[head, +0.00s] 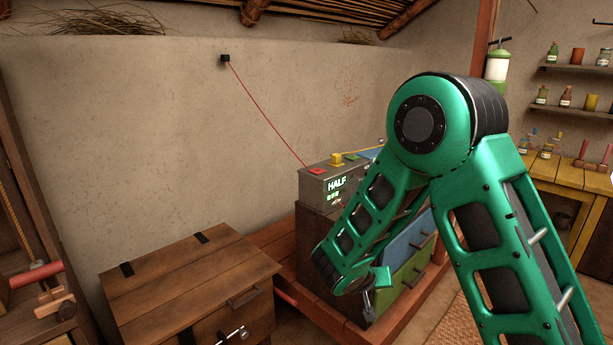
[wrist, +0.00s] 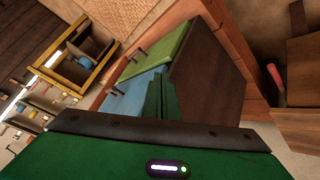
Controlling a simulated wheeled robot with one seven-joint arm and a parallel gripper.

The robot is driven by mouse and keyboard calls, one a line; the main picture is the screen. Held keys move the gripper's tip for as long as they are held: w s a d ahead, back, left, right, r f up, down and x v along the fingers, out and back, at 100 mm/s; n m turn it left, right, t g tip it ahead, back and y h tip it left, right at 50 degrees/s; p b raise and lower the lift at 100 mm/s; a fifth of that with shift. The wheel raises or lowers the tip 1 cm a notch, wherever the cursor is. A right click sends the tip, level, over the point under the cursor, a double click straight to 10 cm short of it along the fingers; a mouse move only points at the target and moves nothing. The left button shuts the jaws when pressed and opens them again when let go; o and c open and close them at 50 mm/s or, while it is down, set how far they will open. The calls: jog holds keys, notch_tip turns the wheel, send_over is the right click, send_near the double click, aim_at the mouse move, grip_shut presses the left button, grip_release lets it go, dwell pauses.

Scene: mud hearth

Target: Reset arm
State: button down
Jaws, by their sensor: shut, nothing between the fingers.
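My green arm fills the right of the head view, bent at a high joint. Its lower part reaches down in front of a small dark wooden cabinet (head: 310,235) with blue and green drawer fronts. My gripper (head: 368,303) is small and partly hidden there by my own arm. In the wrist view, the dark green fingers (wrist: 160,98) are together with nothing between them. They point toward the cabinet (wrist: 210,75), with its green drawer front (wrist: 165,48) and blue drawer front (wrist: 130,97). I cannot tell whether they touch it.
A grey box (head: 318,188) reading HALF stands on the cabinet, with a red wire running up to the wall. A closed wooden chest (head: 180,285) is at left. A yellow table (head: 560,175) and bottle shelves (head: 580,68) are at right. Woven matting (head: 460,320) lies on the floor.

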jog(key=s+d+r+m+g, duration=0.25)
jog(key=s+d+r, duration=0.35)
jog(key=s+d, duration=0.3)
jog(key=s+d+r+m+g, duration=0.25)
jog(key=s+d+r, duration=0.45)
jog(key=d, duration=0.5)
jog(key=s+r+g+y, duration=0.1)
jog(key=s+r+y, duration=0.1)
jog(key=s, duration=0.9)
jog(key=s+r+g+y, duration=0.1)
jog(key=s+r+y, duration=0.1)
jog(key=s, duration=1)
jog(key=shift+d+r+y, duration=0.15)
jog(key=shift+r+y, duration=0.25)
jog(key=shift+y, duration=0.2)
jog(key=shift+s, duration=0.1)
jog(key=shift+w+f+g, duration=0.25)
jog(key=shift+w+g, duration=0.05)
jog(key=shift+w, duration=0.3)
